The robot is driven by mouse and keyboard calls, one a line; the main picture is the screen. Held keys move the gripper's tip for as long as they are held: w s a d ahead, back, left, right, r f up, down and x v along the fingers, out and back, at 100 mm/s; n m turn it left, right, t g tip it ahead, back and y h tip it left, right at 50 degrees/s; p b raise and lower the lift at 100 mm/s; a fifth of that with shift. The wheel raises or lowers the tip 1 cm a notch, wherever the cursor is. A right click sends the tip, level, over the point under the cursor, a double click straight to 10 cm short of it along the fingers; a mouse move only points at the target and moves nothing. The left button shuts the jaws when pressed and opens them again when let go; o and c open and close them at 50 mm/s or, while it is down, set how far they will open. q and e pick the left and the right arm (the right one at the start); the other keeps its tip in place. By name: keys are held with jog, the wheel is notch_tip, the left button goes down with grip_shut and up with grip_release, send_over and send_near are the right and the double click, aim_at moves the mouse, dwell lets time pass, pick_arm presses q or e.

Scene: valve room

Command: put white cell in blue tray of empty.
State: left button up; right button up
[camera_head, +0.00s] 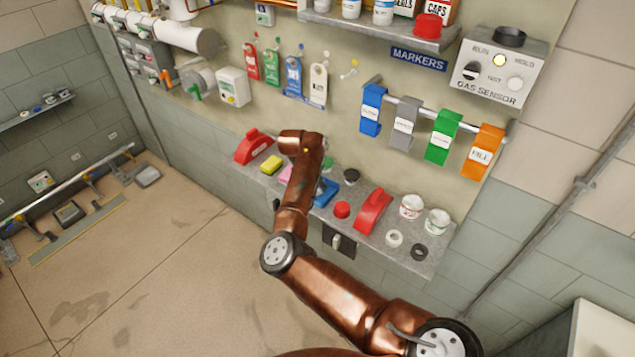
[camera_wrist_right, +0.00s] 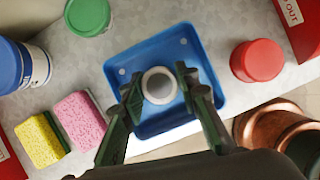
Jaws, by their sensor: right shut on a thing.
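The white cell (camera_wrist_right: 159,86) is a small round piece with a white rim and a grey top, seen from above in the right wrist view. My right gripper (camera_wrist_right: 160,82) is shut on it, with a dark finger on each side. Cell and fingers are over the blue tray (camera_wrist_right: 150,48), a shallow square tray with raised edges. I cannot tell whether the cell touches the tray floor. In the head view the blue tray (camera_head: 326,194) shows beside my copper right arm, which hides the right gripper and the cell. My left gripper is in neither view.
A red round piece (camera_wrist_right: 257,60) stands right of the tray. A green round piece (camera_wrist_right: 88,15), a pink sponge (camera_wrist_right: 80,118), a yellow sponge (camera_wrist_right: 41,139) and a blue-topped can (camera_wrist_right: 22,65) are to the left. The grey shelf (camera_head: 405,262) runs along the wall.

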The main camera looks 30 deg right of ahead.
jog(key=shift+f, duration=0.1)
jog(key=o, duration=1.2)
jog(key=shift+c, duration=0.2)
jog(key=shift+r, duration=0.35)
jog(key=b+v, duration=0.1)
jog(key=v, duration=1)
jog(key=shift+a+r, duration=0.15)
jog(key=shift+r, duration=0.2)
jog(key=shift+s, duration=0.1)
